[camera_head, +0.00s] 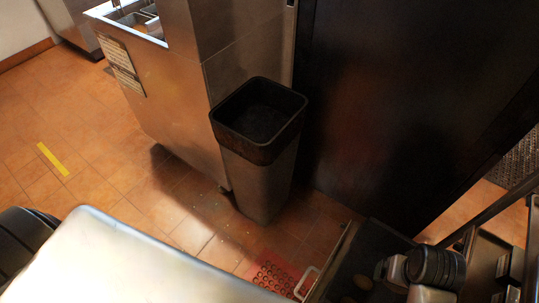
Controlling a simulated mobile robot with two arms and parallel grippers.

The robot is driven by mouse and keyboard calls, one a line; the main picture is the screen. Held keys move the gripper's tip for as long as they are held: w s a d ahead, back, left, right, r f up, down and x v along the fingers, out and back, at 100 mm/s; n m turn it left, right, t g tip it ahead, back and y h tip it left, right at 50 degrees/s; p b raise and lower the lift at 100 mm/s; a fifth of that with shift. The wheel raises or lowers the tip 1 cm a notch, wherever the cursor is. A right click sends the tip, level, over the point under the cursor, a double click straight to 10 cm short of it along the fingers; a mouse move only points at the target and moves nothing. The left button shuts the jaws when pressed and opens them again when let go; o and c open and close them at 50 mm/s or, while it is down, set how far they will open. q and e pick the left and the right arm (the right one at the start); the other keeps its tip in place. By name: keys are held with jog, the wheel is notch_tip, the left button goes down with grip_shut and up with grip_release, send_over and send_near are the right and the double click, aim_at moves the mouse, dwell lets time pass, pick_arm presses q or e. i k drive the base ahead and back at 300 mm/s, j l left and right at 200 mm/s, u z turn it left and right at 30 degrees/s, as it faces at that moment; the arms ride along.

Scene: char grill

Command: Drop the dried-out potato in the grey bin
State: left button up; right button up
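The bin (231,143) stands upright on the tiled floor near the middle of the head view. It has a dark square rim and grey sides, and its top is open. Its inside is dark, and I see no potato in it. Dark and grey arm parts of mine show at the lower right, but no fingertips can be made out. My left gripper is not in view.
A steel cabinet (170,95) stands directly behind and left of the bin. A large dark panel (400,90) rises behind it on the right. A red perforated mat (268,274) lies in front. Open tiled floor (100,150) lies to the left, with a yellow strip (53,159).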

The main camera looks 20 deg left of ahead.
aim_at(265, 134)
jog(key=j+z, duration=0.8)
jog(key=j, duration=0.5)
jog(key=k+j+z, duration=0.1)
jog(key=j, duration=0.45)
jog(key=k+j, duration=0.1)
jog(key=j, duration=0.4)
jog(key=j+z, duration=0.1)
jog(key=j, duration=0.45)
jog(key=k+j, duration=0.15)
jog(key=j, duration=0.35)
jog(key=k+j, duration=0.1)
jog(key=j, duration=0.4)
jog(key=j+z, duration=0.1)
jog(key=j, duration=0.4)
jog(key=i, duration=0.4)
